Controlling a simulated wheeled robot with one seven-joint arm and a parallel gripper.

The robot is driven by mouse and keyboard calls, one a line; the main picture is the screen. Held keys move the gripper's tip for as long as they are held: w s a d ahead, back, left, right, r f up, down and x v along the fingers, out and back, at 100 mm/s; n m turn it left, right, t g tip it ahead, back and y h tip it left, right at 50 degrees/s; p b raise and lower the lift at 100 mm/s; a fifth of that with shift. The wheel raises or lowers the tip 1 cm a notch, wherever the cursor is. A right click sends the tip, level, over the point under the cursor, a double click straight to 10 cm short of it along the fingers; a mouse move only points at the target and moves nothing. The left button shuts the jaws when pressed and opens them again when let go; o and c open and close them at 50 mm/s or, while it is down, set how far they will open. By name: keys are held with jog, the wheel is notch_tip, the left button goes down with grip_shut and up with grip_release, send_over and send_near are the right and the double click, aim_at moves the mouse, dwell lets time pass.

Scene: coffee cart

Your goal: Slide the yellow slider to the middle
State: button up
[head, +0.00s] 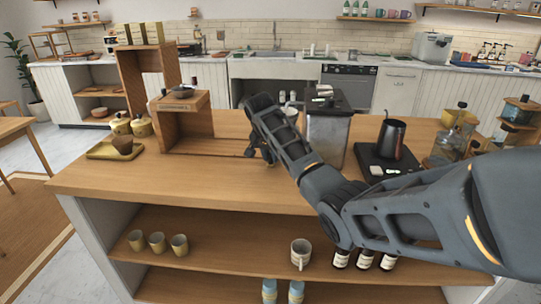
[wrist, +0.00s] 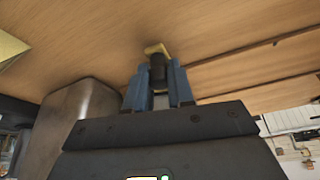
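The yellow slider (wrist: 153,48) shows at the top of the wrist view as a small yellow piece against the wood, with a dark upright knob (wrist: 158,72) on it. My gripper (wrist: 158,82) has its two blue fingers on either side of the knob, with no clear gap on either side. It looks shut on the slider's knob. In the head view my gripper (head: 262,150) reaches down to the wooden counter (head: 215,185), right of the wooden stand. The slider is hidden there behind my arm.
A metal-sided grinder or box (head: 325,140) stands close right of my gripper; a metal body (wrist: 85,125) is close by in the wrist view. The wooden stand (head: 183,128) is at left, a black pitcher (head: 391,138) at right. The front-left counter is clear.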

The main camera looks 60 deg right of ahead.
grip_shut()
jog(key=shift+w, duration=0.1)
jog(key=w+a+b, duration=0.1)
jog(key=w+a, duration=0.1)
jog(key=w, duration=0.3)
jog(key=w+a+b, duration=0.2)
jog(key=w, duration=0.4)
jog(key=w+a+b, duration=0.2)
jog(key=w+a, duration=0.1)
jog(key=w, duration=0.2)
jog(key=shift+w, duration=0.25)
jog(key=o, duration=0.6)
grip_release()
jog(key=shift+r, duration=0.1)
jog(key=v, duration=0.7)
jog(key=shift+a+r+b, duration=0.1)
jog(key=shift+r+b, duration=0.15)
jog(key=shift+b, duration=0.05)
